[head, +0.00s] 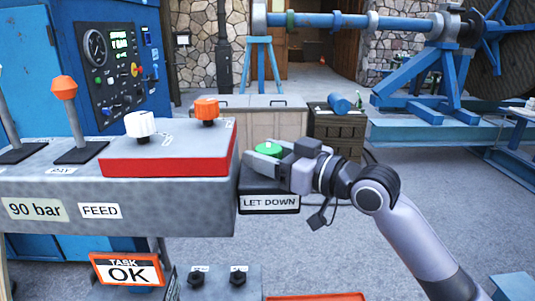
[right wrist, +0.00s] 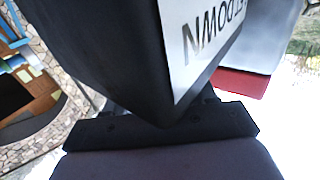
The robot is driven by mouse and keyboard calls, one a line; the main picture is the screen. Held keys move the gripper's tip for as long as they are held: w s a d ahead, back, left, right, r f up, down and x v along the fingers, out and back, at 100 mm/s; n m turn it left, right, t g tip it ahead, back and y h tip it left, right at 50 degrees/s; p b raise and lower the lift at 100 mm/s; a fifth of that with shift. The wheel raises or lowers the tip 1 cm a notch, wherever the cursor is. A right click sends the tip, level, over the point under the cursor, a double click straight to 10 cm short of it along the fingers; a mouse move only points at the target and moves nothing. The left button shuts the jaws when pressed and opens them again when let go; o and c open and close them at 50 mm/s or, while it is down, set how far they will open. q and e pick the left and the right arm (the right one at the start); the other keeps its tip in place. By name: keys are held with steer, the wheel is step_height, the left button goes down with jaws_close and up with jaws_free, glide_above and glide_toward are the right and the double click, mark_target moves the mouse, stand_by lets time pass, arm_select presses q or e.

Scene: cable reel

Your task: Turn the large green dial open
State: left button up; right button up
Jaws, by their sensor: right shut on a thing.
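The large green dial (head: 269,149) sits on a dark box at the right end of the grey console. Its top shows between the fingers of my right gripper (head: 270,157), which is shut on it from the right. The dark box (head: 250,183) carries a white "LET DOWN" label (head: 270,203). In the right wrist view the dark box (right wrist: 110,50) and part of its label (right wrist: 205,40) fill the middle, and the dial is hidden. How far the dial is turned cannot be told. My left gripper is not in view.
The console holds a red-edged panel (head: 170,165) with a white knob (head: 140,125) and an orange knob (head: 207,110). Levers stand at the left, one with an orange top (head: 64,88). A "TASK OK" sign (head: 127,270) hangs below. Open floor lies to the right.

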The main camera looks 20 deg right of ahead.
steer(key=shift+m+h, duration=0.3)
steer(key=shift+h, duration=0.1)
steer(key=m+t+h, duration=0.1)
steer(key=h, duration=0.1)
steer(key=m+t+h, duration=0.1)
steer(key=m+h, duration=0.1)
steer(key=h, duration=0.1)
steer(key=shift+m+t, duration=0.3)
steer(key=shift+t, duration=0.1)
steer(key=shift+m+t+h, duration=0.15)
steer(key=shift+m+h, duration=0.9)
steer(key=shift+h, duration=0.6)
steer(key=shift+m+t+h, duration=0.15)
steer(key=shift+m+h, duration=0.9)
steer(key=shift+h, duration=1)
steer(key=o, duration=0.9)
steer(key=shift+o, duration=0.2)
steer(key=shift+d, duration=0.1)
